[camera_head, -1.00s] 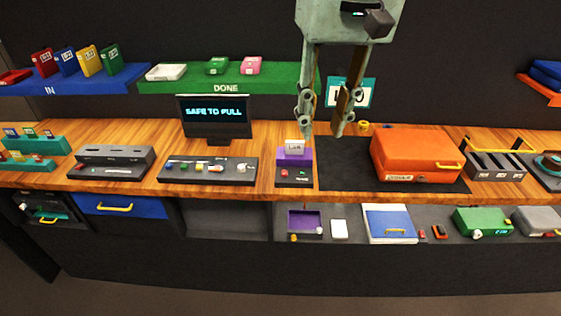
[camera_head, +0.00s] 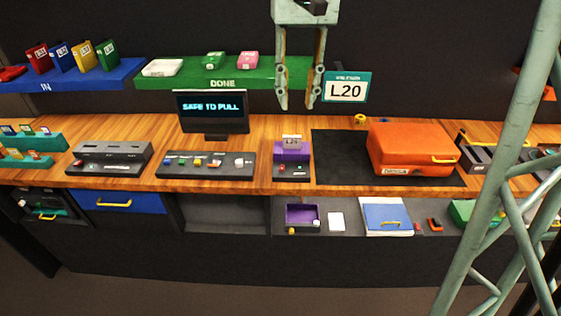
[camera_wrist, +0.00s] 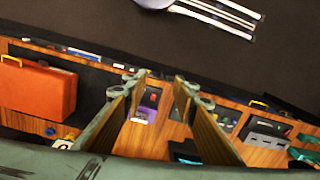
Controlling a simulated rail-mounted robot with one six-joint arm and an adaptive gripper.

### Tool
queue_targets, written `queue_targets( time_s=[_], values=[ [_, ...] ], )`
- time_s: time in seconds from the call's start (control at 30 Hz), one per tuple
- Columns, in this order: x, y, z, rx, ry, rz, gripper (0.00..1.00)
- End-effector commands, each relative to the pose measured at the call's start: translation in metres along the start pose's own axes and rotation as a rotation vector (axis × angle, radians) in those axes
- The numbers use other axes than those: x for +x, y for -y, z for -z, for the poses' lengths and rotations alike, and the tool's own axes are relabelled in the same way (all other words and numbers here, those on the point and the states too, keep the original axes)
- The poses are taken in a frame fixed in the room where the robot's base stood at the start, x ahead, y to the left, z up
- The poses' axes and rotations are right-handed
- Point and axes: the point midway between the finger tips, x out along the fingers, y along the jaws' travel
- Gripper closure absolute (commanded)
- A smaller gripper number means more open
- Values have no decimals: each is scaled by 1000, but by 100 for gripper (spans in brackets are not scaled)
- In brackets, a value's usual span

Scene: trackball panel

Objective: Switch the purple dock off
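The purple dock (camera_head: 291,153) stands on the wooden counter, left of the black mat. It has a dark front base with a small red control (camera_head: 283,167), and a pale labelled piece (camera_head: 291,140) sits in its top. In the wrist view the purple dock (camera_wrist: 146,112) shows between my fingers, well beyond them. My gripper (camera_head: 297,106) hangs open and empty above and behind the dock, in front of the green DONE shelf. The fingers are apart and touch nothing. The dock's switch position is too small to tell.
A monitor (camera_head: 212,108) reads SAFE TO PULL. A control panel (camera_head: 206,165) lies left of the dock. An orange case (camera_head: 412,150) sits on the black mat (camera_head: 340,150) at right. A sign (camera_head: 346,88) reads L20. Pale green struts cross the right side of the head view.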

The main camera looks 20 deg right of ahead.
Motion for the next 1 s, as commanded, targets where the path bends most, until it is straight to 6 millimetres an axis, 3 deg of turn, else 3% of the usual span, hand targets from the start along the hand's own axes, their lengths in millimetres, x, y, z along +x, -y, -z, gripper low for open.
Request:
queue_targets(
  time_s=[0.57, 1.0],
  values=[
    [40, 2, 81, 47, 100, 0, 74],
    [82, 2, 136, 82, 176, 0, 74]
  ],
)
